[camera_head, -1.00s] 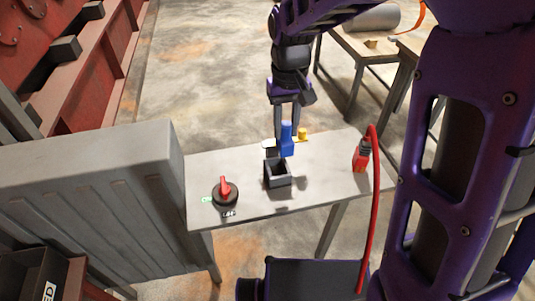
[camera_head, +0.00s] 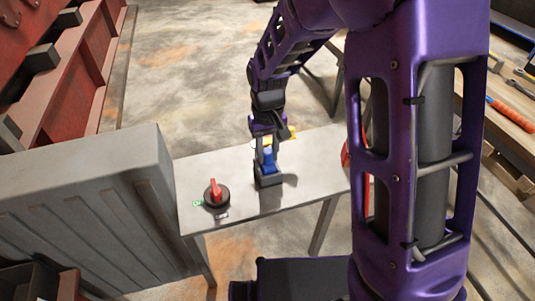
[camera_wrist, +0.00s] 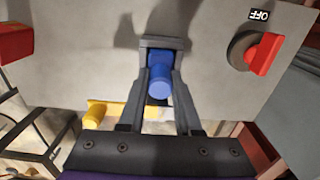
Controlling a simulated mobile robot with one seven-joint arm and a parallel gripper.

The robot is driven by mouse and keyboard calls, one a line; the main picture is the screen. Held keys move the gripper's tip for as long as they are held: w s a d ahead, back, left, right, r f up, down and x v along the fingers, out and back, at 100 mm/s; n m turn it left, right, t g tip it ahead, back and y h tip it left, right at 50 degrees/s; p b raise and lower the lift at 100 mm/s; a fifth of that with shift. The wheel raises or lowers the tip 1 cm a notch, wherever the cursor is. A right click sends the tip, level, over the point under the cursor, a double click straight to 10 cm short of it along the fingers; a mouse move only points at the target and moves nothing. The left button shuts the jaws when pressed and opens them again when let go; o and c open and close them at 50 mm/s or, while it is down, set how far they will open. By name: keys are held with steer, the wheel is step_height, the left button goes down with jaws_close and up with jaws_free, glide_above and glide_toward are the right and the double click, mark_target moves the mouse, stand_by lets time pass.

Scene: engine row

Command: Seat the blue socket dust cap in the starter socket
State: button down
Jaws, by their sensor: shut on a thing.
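The blue socket dust cap (camera_head: 268,158) is held upright between the fingers of my gripper (camera_head: 266,147), which is shut on it. The cap's lower end is at the mouth of the dark grey, square starter socket (camera_head: 268,180) on the bench. In the wrist view the blue cap (camera_wrist: 159,80) lies between the fingertips (camera_wrist: 158,92), and the socket's rim (camera_wrist: 162,42) shows just beyond it. The cap overlaps the socket opening in both views. How deep it sits is hidden by the socket walls.
The socket stands on a light grey bench top (camera_head: 235,190). A red rotary switch (camera_head: 215,194) is left of it. A yellow part (camera_wrist: 97,113) lies close beside my gripper. A red object (camera_head: 345,154) is at the bench's right, partly behind my arm. A grey cabinet (camera_head: 85,210) stands at left.

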steer(key=shift+f, duration=0.15)
steer(key=shift+f, duration=0.15)
steer(key=c, duration=0.6)
jaws_free()
step_height(320, 180, up, 12)
steer(key=p, duration=0.1)
steer(key=shift+r, duration=0.2)
